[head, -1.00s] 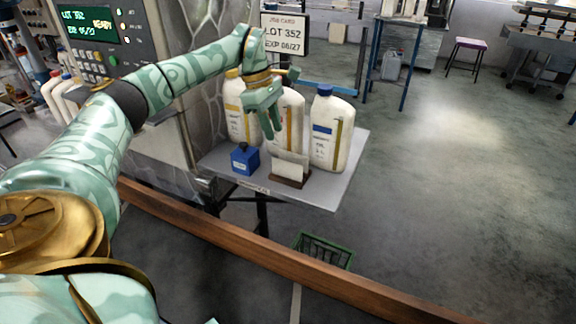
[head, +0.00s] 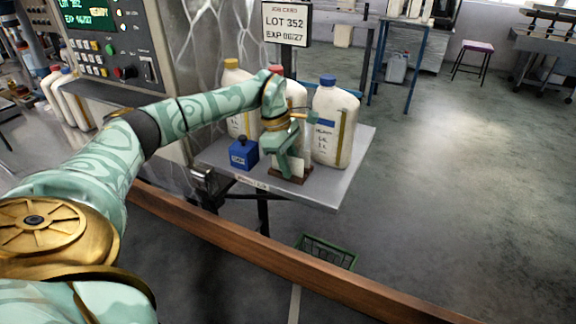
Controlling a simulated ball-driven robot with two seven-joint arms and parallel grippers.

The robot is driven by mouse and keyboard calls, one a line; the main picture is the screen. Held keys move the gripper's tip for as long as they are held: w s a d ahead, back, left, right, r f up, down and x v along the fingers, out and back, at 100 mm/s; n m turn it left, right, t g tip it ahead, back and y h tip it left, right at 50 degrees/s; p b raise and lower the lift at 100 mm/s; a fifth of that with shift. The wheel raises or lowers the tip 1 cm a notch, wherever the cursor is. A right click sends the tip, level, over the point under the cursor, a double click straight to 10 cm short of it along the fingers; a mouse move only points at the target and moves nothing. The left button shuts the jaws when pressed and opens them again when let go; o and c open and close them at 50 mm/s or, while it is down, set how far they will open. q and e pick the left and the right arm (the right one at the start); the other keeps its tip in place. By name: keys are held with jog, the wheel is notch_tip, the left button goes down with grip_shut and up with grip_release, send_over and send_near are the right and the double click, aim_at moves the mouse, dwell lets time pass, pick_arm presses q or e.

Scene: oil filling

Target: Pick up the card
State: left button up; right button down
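The white card (head: 298,168) stands in a brown holder (head: 291,178) at the front of the small grey table. My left gripper (head: 287,168) points down right at the card, and a green finger covers the card's left part. The far finger is mostly hidden, so I cannot tell whether the fingers are open or closed on the card. The card still sits in the holder. My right gripper is not in view.
A blue box (head: 243,154) with a dark knob stands left of the holder. Large white bottles (head: 335,122) stand close behind on the table (head: 345,183). A wooden rail (head: 220,232) runs in front, with a green basket (head: 327,252) on the floor beyond it.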

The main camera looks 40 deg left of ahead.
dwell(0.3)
pick_arm(q)
grip_shut()
